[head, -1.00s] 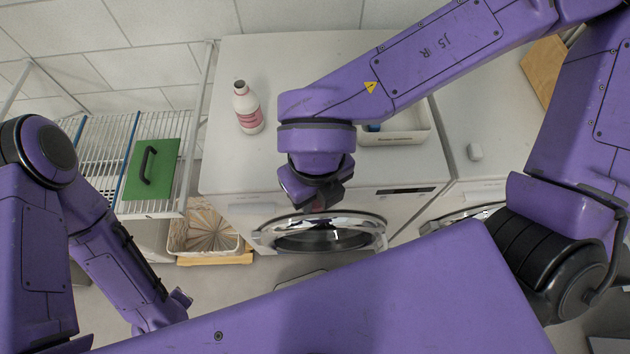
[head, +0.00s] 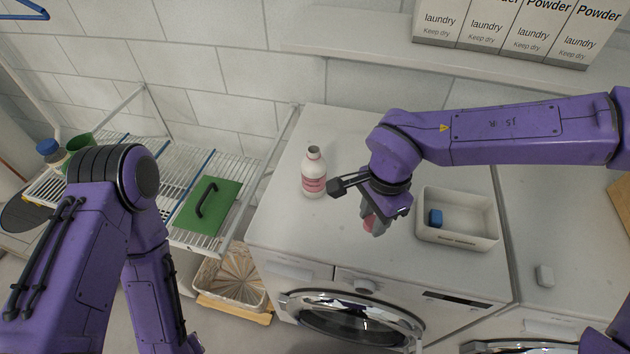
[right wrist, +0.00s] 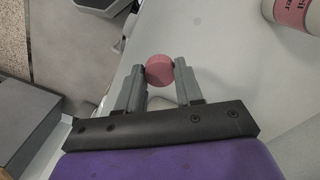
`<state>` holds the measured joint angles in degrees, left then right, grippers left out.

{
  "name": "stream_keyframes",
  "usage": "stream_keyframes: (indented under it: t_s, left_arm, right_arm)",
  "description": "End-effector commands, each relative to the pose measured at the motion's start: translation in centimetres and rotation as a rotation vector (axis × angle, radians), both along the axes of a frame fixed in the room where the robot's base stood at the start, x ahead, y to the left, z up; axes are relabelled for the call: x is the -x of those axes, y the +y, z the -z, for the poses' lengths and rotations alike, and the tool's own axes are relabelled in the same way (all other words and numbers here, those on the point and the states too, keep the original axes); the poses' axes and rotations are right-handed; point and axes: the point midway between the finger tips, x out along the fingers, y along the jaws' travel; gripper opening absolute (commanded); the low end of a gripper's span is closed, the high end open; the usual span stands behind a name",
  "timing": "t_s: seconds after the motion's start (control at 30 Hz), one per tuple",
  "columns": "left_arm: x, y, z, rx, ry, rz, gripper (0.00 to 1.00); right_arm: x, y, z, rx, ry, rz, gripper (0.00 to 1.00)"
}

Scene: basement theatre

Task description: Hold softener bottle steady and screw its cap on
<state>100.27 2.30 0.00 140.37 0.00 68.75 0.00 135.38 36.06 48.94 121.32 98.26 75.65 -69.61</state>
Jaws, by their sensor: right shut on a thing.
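The softener bottle (head: 314,174) is white with a pink label and stands upright and uncapped on the washing machine top. Its lower part also shows at the top right of the right wrist view (right wrist: 292,14). My right gripper (head: 371,222) is to the right of the bottle and nearer the front edge, apart from it. It is shut on the round pink cap (right wrist: 159,70), which sits between its fingertips. The cap shows only partly in the head view. My left arm hangs at the left; its gripper is out of the picture.
A white tray (head: 458,241) with a blue item (head: 435,217) stands on the machine, right of my right gripper. A small white block (head: 544,275) lies further right. A green board (head: 208,204) lies on the wire rack at left. Powder boxes (head: 515,25) stand on the shelf above.

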Motion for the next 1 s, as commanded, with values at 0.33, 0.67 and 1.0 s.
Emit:
stream_keyframes:
  t_s: [0.33, 0.67, 1.0]
  left_arm:
    - [0.0, 0.0, 1.3, 0.000, 0.000, 0.000, 0.43]
    - [0.0, 0.0, 1.5, 0.000, 0.000, 0.000, 0.43]
    - [0.0, 0.0, 1.5, 0.000, 0.000, 0.000, 0.43]
  right_arm:
    - [-6.7, -6.0, 2.7, 0.004, -0.035, -0.935, 0.08]
    - [-7.9, -7.5, 3.1, 0.010, -0.038, -1.165, 0.08]
    - [-7.9, -7.5, 3.1, 0.010, -0.038, -1.164, 0.08]
